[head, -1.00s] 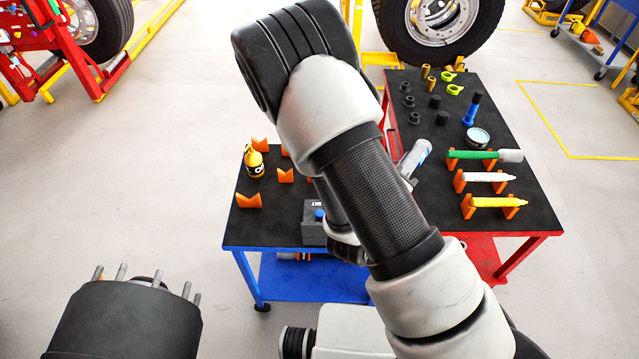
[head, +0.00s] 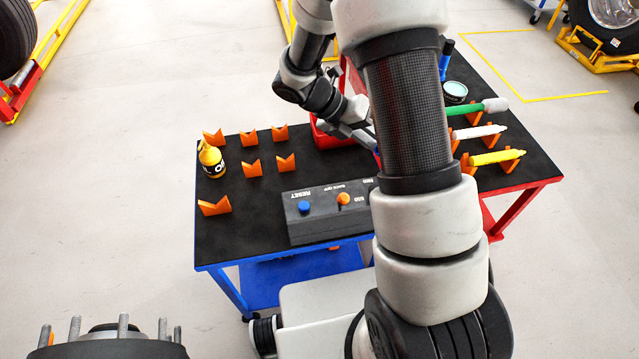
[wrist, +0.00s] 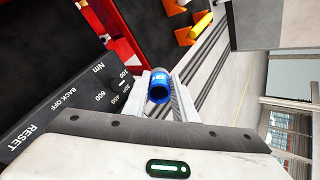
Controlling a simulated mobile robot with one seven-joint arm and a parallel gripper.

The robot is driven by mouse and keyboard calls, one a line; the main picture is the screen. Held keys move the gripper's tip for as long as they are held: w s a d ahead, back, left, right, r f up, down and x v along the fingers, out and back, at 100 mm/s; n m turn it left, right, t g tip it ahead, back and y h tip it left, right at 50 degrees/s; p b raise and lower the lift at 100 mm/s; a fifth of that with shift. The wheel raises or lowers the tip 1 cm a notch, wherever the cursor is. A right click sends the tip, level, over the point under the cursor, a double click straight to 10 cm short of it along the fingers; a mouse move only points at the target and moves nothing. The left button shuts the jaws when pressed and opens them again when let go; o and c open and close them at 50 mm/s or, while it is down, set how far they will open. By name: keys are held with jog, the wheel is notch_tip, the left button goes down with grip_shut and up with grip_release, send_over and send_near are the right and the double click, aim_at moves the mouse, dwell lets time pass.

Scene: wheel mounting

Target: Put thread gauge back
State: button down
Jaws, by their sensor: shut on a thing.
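In the wrist view my gripper (wrist: 163,92) is shut on a blue cylinder with an open, hollow end, which I take to be the thread gauge (wrist: 158,94). In the head view my gripper (head: 362,134) is over the blue-framed bench near its right side, partly hidden by my arm. The gauge can hardly be made out there. Empty orange V-shaped holders (head: 251,169) stand in rows on the bench's black top (head: 235,240). Which place belongs to the gauge cannot be told.
A red bin (head: 328,138) is beside my gripper. The red-framed bench (head: 525,155) holds green, white and yellow tools in orange stands. The bench's left front is clear.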

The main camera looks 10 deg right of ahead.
jog(key=w+a+f+m+y+b, duration=0.1)
jog(key=f+m+y+b, duration=0.1)
jog(key=f+m, duration=0.1)
jog(key=a+f+m+y+b, duration=0.2)
jog(key=f+m+y, duration=0.1)
jog(key=w+a+f+m+y+b, duration=0.1)
jog(key=a+f+m+y+b, duration=0.1)
jog(key=f, duration=0.1)
jog(key=shift+w+a+m+y, duration=0.2)
jog(key=shift+w+m+y, duration=0.1)
jog(key=shift+w+m, duration=0.1)
jog(key=w+a+r+m+t+y+b, duration=0.15)
jog(key=w+a+m+b, duration=0.3)
jog(key=w, duration=0.45)
jog(key=shift+t, duration=0.45)
jog(key=f, duration=0.3)
jog(key=f+b, duration=0.1)
jog(key=f, duration=0.2)
jog(key=f+b, duration=0.1)
jog(key=f, duration=0.2)
jog(key=shift+a+f, duration=0.2)
jog(key=shift+a, duration=0.2)
jog(key=c, duration=1.5)
grip_release()
jog(key=shift+o, duration=0.2)
jog(key=shift+r, duration=0.1)
